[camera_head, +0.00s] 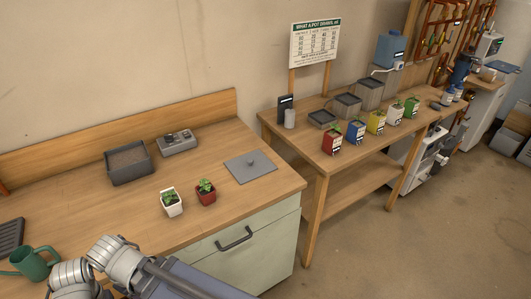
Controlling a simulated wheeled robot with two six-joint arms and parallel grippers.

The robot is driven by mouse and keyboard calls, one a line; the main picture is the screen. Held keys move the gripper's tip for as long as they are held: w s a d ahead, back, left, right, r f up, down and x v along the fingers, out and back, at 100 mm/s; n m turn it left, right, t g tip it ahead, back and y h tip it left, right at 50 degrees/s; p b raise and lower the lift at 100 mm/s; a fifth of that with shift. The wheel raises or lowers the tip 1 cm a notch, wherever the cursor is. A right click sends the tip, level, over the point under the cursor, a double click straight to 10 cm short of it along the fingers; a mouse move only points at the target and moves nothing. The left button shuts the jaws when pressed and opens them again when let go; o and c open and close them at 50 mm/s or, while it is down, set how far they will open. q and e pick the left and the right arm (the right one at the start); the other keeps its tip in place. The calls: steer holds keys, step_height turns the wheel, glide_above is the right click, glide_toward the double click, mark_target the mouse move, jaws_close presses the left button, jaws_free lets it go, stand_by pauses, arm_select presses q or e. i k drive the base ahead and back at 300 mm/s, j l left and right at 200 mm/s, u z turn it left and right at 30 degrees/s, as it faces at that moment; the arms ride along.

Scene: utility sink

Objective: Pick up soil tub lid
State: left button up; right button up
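The soil tub lid (250,167) is a flat grey square plate with a small knob in its middle. It lies on the wooden counter (222,205), near the right end. The soil tub (129,164) is a dark grey open box of brown soil, further left against the back of the counter. The lid lies apart from the tub. Grey rounded links of my arm show at the bottom left, well short of the lid. I see no gripper fingers of either hand, and nothing touches the lid.
A white pot (172,204) and a red pot (206,193) with seedlings stand left of the lid. A grey box with knobs (177,142) sits behind. A green watering can (33,262) is at the left. A second table (318,159) holds several coloured pots.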

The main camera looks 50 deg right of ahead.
mark_target(246, 168)
steer(key=k+l, duration=0.1)
steer(key=l, duration=0.45)
steer(key=k+l, duration=0.1)
steer(key=l, duration=0.95)
steer(key=k+l, duration=0.15)
steer(key=l, duration=0.4)
